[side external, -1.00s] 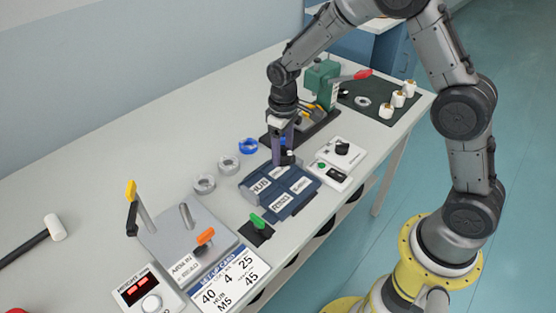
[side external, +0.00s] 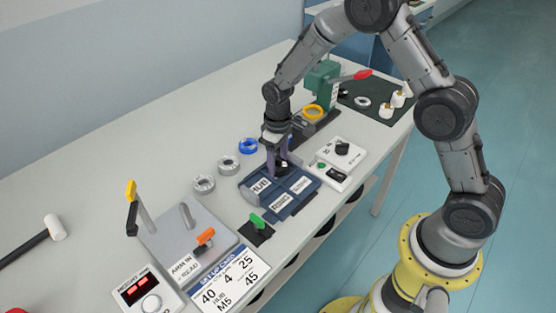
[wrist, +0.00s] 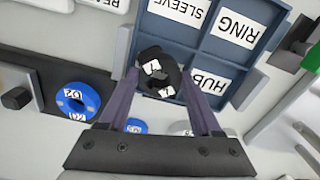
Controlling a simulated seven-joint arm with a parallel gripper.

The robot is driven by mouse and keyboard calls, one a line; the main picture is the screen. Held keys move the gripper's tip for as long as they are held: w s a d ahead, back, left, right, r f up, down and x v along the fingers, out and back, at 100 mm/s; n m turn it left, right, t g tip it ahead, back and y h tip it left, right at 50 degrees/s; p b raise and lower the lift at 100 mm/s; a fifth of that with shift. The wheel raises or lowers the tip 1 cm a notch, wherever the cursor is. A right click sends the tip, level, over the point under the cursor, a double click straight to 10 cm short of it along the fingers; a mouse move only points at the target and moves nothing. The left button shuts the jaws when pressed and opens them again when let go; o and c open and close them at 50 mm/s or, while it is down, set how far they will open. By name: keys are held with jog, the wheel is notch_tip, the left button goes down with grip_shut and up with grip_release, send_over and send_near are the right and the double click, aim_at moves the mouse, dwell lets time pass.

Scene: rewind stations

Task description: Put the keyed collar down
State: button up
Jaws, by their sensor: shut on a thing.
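My gripper (side external: 281,168) is low over the blue sorting tray (side external: 291,210) in the side view, at its far end. In the wrist view the fingers (wrist: 161,84) are shut on the black keyed collar (wrist: 157,66), which has white label patches. The collar is over the tray corner beside the HUB and SLEEVE compartments. It hides most of that compartment and its label. I cannot tell whether the collar touches the tray floor. RING, SLEEVE and HUB labels show in the tray (wrist: 243,57) in the wrist view.
A blue ring (side external: 248,146) and two grey rings (side external: 228,166) lie left of the tray. A green press (side external: 320,80) stands behind; a white switch box (side external: 343,151) is to the right. A green-handled switch (side external: 257,228) sits at the tray's near side.

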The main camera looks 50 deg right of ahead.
jog(key=shift+s+f, duration=0.15)
jog(key=shift+f, duration=0.55)
jog(key=o, duration=1.2)
notch_tip(320, 180, up, 14)
jog(key=shift+f, duration=0.15)
jog(key=s+r+t, duration=0.2)
jog(key=s+r, duration=0.4)
jog(key=r, duration=0.2)
jog(key=s+d+r+m+t, duration=0.1)
jog(key=s+r, duration=0.1)
jog(key=s, duration=0.8)
jog(key=s+d+r+m+t, duration=0.1)
jog(key=s+r+t, duration=0.1)
jog(key=s, duration=0.9)
jog(key=shift+s+t, duration=0.2)
jog(key=shift+t, duration=0.1)
jog(key=shift+r, duration=0.1)
